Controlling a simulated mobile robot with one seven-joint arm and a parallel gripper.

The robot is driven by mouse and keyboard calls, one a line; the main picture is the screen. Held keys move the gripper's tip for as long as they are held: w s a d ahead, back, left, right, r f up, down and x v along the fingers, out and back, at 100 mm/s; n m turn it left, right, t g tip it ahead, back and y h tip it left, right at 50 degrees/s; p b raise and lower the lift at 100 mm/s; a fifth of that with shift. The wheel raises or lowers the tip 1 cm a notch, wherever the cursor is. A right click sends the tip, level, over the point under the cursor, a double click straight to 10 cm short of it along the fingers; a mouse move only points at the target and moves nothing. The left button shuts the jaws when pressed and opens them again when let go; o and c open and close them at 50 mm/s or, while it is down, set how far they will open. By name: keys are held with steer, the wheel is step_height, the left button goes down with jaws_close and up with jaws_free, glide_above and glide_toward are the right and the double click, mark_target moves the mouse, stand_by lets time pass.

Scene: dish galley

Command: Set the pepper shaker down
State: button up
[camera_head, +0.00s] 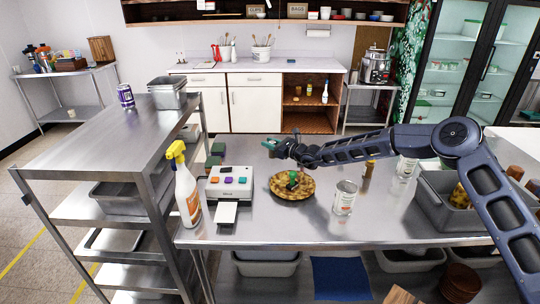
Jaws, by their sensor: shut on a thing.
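My gripper (274,147) is at the end of the arm reaching in from the right, over the far left part of the steel table (330,225). It is shut on the pepper shaker, which is too small and too covered by the fingers to make out clearly. Whether it touches the tabletop I cannot tell.
A brown pie-like dish (280,190) with a green thing on it sits just in front of my gripper. A white device with coloured buttons (229,183), a spray bottle (187,190), a can (344,197) and a slim brown bottle (369,170) stand around. A grey bin (432,205) is right.

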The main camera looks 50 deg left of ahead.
mark_target(275, 142)
steer(key=shift+f, duration=2.8)
steer(key=o, duration=1.1)
steer(key=d, duration=0.3)
steer(key=shift+w+r, duration=0.3)
steer(key=shift+r, duration=3.2)
